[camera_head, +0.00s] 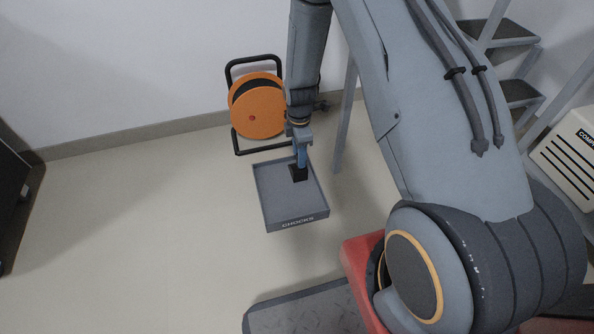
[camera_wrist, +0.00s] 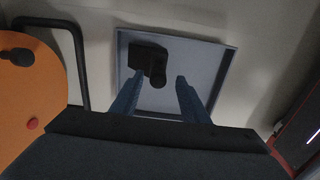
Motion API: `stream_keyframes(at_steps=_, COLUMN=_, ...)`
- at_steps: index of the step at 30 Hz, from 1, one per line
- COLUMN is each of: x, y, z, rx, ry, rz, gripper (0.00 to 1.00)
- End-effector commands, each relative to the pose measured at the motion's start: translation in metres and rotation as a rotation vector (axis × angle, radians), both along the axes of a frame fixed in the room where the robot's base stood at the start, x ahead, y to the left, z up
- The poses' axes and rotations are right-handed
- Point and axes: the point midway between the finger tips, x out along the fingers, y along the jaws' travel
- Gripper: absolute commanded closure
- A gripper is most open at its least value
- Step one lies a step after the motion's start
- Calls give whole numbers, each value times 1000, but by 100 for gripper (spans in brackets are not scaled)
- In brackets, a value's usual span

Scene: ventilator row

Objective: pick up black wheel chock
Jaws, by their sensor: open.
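The black wheel chock (camera_head: 298,174) lies in a grey tray (camera_head: 295,215) marked CHOCKS, toward its far part in the head view. In the wrist view the chock (camera_wrist: 146,62) shows as a dark block with a rounded knob, and the tray (camera_wrist: 212,58) lies around it. My gripper (camera_head: 302,158) is over the tray, just above the chock in the head view. In the wrist view its blue fingers (camera_wrist: 158,78) are apart, with the knob showing between their tips and the block reaching past the left finger. I cannot tell whether they touch it.
An orange cable reel (camera_head: 257,108) on a black frame stands against the wall behind the tray. Grey steps (camera_head: 500,35) stand at the back right, with a white unit (camera_head: 570,155) beside them. A dark cabinet (camera_head: 14,190) is at the left edge. The floor left of the tray is clear.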

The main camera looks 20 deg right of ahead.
Motion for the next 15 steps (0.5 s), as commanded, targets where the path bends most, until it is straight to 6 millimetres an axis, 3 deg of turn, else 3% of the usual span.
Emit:
stream_keyframes(at_steps=12, x=4, y=-2, z=-47, rx=0, ry=1, rz=3, gripper=59)
stream_keyframes(at_steps=15, x=4, y=-2, z=-50, rx=0, ry=0, rz=3, gripper=59)
